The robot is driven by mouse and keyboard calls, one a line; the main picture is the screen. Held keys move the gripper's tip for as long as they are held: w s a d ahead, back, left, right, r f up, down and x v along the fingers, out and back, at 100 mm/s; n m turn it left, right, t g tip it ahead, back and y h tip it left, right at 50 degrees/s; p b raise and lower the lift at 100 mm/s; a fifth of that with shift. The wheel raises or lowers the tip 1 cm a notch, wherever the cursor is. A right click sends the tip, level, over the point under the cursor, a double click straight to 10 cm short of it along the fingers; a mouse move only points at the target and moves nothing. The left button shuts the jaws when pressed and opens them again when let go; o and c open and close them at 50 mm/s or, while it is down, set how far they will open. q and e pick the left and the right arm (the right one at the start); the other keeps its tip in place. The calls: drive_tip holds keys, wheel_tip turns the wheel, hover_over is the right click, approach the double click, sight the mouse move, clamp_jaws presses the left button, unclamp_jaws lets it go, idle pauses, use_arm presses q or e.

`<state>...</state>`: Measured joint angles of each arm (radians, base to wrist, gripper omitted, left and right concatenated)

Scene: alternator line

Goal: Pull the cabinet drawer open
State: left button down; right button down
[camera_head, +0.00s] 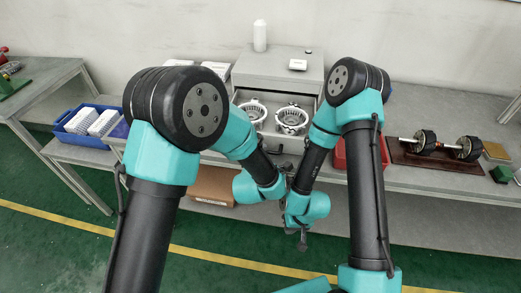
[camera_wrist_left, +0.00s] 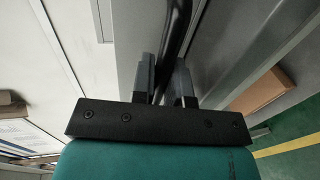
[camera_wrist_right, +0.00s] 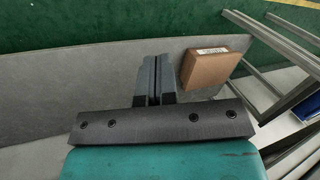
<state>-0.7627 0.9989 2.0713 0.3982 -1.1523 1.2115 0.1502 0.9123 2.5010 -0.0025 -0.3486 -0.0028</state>
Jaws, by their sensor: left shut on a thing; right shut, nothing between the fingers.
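The grey cabinet (camera_head: 278,65) stands on the bench at the back. Its drawer (camera_head: 273,101) is pulled out, with two ring-shaped metal parts, one at left (camera_head: 252,111) and one at right (camera_head: 291,119), lying inside. In the left wrist view my left gripper (camera_wrist_left: 164,75) is shut on the black bar handle (camera_wrist_left: 177,30), one finger on each side.
A blue crate (camera_head: 67,132) with white items sits at left. A cardboard box (camera_head: 211,185) lies below the drawer. A red bin (camera_head: 340,154) and a dark board (camera_head: 432,164) holding a rotor-like part are at right.

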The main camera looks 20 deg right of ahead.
use_arm(q)
drive_tip(key=c, duration=1.1)
unclamp_jaws()
drive_tip(key=shift+c, duration=0.2)
drive_tip(key=v, duration=0.8)
drive_tip(key=shift+s+d, duration=0.15)
drive_tip(key=shift+d, duration=0.05)
drive_tip(key=shift+f, duration=0.1)
